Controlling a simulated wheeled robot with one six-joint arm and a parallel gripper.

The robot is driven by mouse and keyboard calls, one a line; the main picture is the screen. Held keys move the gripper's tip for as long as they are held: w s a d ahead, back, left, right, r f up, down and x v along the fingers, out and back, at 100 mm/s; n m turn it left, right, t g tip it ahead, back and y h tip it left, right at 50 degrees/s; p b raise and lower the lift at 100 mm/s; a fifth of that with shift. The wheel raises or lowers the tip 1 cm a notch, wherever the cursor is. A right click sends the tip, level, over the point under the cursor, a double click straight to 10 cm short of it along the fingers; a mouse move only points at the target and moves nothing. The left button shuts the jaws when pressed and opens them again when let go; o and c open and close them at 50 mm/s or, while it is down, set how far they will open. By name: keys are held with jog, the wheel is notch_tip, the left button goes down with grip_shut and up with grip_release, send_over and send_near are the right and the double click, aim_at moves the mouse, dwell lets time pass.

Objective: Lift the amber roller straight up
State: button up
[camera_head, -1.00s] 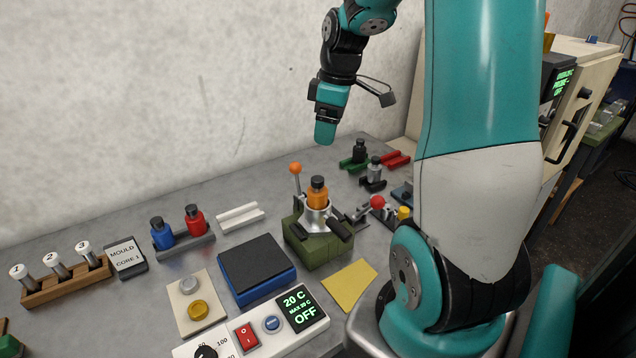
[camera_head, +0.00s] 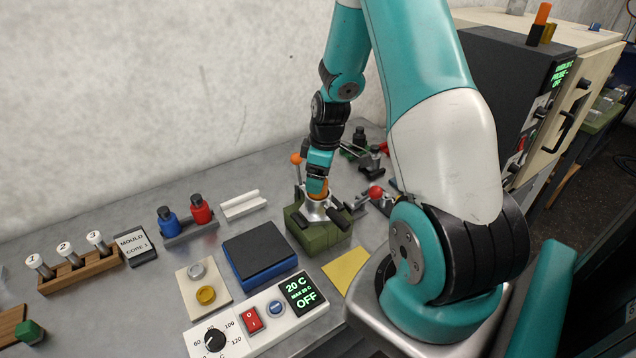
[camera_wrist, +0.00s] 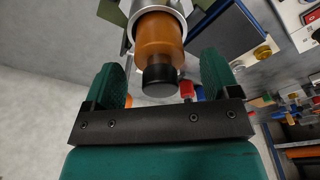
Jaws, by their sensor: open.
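The amber roller (camera_wrist: 160,42) stands in a silver cup on the olive-green block (camera_head: 318,236). In the wrist view its orange body and black cap (camera_wrist: 160,77) show between the two teal fingers of my gripper (camera_wrist: 166,82). The fingers are open, with a gap on each side of the roller. In the head view my gripper (camera_head: 317,184) is down over the cup and hides most of the roller; only a bit of orange (camera_head: 320,194) shows. The silver cup's rim also shows in the wrist view (camera_wrist: 133,22).
An orange-knobbed lever (camera_head: 296,159) stands just left of my gripper. A red-knobbed clamp (camera_head: 375,192) sits to the right. A blue box with a black top (camera_head: 262,262), a yellow sheet (camera_head: 346,270) and a control panel (camera_head: 258,316) lie in front. Blue and red bottles (camera_head: 200,210) stand left.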

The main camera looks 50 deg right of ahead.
jog(key=shift+w+f, duration=0.15)
jog(key=shift+f, duration=0.85)
jog(key=c, duration=1.2)
jog(key=shift+r, duration=0.1)
